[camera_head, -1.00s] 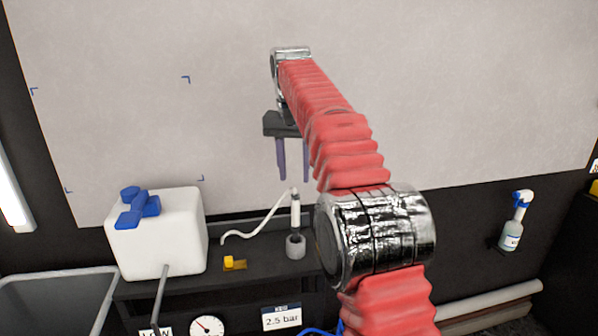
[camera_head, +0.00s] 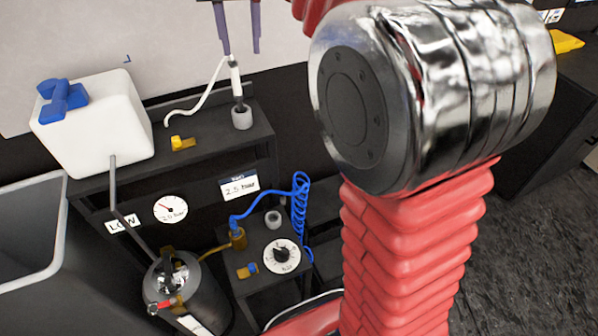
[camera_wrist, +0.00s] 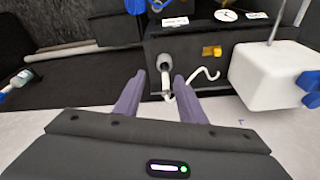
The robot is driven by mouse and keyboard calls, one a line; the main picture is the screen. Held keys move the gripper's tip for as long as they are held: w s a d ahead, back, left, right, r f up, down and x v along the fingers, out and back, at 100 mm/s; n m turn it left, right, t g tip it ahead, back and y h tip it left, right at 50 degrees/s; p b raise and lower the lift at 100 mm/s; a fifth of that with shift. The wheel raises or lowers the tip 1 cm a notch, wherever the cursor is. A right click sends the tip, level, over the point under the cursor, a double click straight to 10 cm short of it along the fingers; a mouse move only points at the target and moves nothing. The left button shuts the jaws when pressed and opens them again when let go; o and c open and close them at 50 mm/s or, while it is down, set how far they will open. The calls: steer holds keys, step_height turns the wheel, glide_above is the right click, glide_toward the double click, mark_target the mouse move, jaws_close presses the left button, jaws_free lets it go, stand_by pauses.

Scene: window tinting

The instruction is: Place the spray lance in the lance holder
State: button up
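A slim white and dark lance-like piece (camera_head: 237,80) stands upright in a grey round cup (camera_head: 241,118) on the dark shelf, with a white curly hose at its top. I take these for the spray lance and lance holder. The lance also shows in the wrist view (camera_wrist: 167,84), with the cup (camera_wrist: 164,62) beyond. My gripper (camera_head: 240,50) is open and empty, its two purple fingers pointing down above the lance top. In the wrist view my gripper (camera_wrist: 160,78) has its fingers apart on either side of the lance's line, with no contact visible.
A white tank (camera_head: 95,125) with a blue tap stands left on the shelf, a small yellow fitting (camera_head: 182,143) beside it. Below are a gauge (camera_head: 170,209), a steel pressure sprayer (camera_head: 185,290), blue coiled hose (camera_head: 300,210) and another grey cup (camera_head: 273,220). A grey bin stands far left.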

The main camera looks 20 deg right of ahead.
steer(key=s+f+n+t, duration=0.1)
steer(key=s+f, duration=0.7)
steer(key=s, duration=0.5)
steer(key=s+f+n+t, duration=0.2)
steer(key=s+f, duration=0.6)
steer(key=s, duration=0.6)
steer(key=shift+d+f, duration=0.2)
steer(key=shift+d, duration=0.1)
stand_by(0.9)
